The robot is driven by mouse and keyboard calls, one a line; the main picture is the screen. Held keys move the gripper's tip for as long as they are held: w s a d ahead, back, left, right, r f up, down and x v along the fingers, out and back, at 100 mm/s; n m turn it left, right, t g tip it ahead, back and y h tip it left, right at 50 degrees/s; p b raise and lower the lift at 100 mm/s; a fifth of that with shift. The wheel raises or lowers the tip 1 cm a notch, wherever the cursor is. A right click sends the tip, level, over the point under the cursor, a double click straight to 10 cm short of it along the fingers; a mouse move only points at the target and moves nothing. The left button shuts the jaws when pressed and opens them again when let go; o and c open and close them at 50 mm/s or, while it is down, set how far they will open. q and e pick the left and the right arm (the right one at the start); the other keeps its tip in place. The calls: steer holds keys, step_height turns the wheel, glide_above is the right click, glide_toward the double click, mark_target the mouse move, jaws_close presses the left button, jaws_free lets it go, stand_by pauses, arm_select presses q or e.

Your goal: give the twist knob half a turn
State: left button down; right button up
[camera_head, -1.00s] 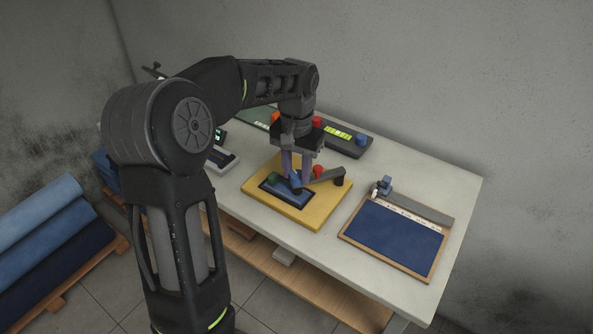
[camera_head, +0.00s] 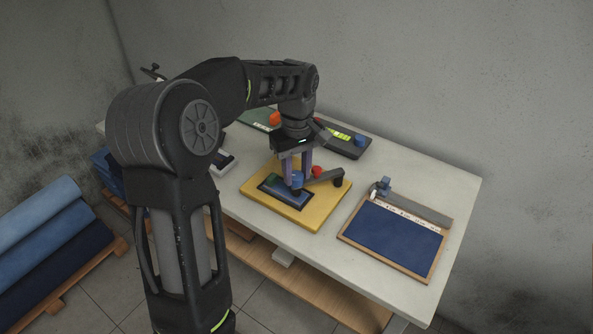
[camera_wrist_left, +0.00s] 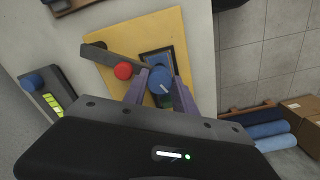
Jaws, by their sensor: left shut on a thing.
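The twist knob (camera_head: 297,179) is blue and stands on a dark blue panel on the yellow board (camera_head: 318,215). In the left wrist view the knob (camera_wrist_left: 160,79) is round, with a white line on its top. My left gripper (camera_head: 299,174) points down from above, with one purple finger on each side of the knob, shut on it. The fingers also flank it in the left wrist view (camera_wrist_left: 161,93). They hide part of its sides. My right gripper is not in view.
On the same board are a red knob (camera_head: 317,171) and a dark lever (camera_head: 325,175), close to the right finger. A dark box with a yellow-green display (camera_head: 341,133) stands behind. A wood-framed blue tray (camera_head: 392,236) lies to the right, with bare table between.

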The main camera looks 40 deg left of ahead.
mark_target(298, 175)
arm_select(q)
steer(key=n, duration=0.6)
steer(key=shift+w+p, duration=0.15)
steer(key=shift+p, duration=0.2)
steer(key=n+p, duration=0.1)
steer(key=n, duration=0.5)
steer(key=shift+n, duration=0.4)
steer(key=c, duration=1)
jaws_free()
step_height(298, 175, up, 8)
steer(key=shift+f+b, duration=0.1)
steer(key=shift+b, duration=0.2)
